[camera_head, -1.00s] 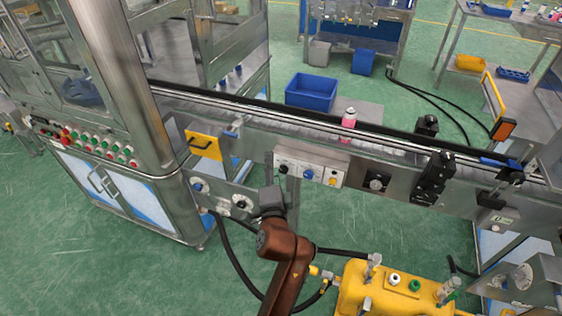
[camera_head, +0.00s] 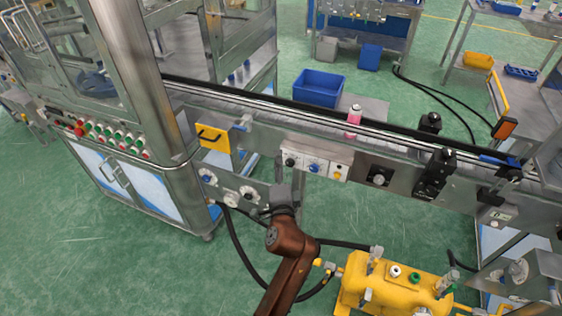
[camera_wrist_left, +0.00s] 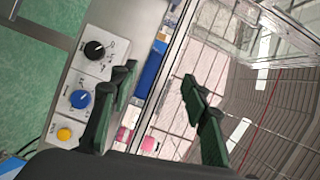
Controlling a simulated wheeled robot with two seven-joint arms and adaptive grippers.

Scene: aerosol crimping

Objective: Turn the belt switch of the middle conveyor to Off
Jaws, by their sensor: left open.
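The middle conveyor (camera_head: 265,112) crosses the head view. On its front is a white control panel with a black knob (camera_head: 291,162), a blue knob (camera_head: 314,168) and a yellow button (camera_head: 337,175). In the left wrist view, the black knob (camera_wrist_left: 94,49), blue knob (camera_wrist_left: 80,98) and yellow button (camera_wrist_left: 65,133) lie left of the fingers. The labels are too small to read. My left gripper (camera_head: 283,196) is below the panel's left end in the head view. In the left wrist view its fingers (camera_wrist_left: 160,90) are spread with nothing between them. My right gripper is out of view.
A pink bottle (camera_head: 354,117) stands on the conveyor. A yellow tank (camera_head: 393,285) stands below right.

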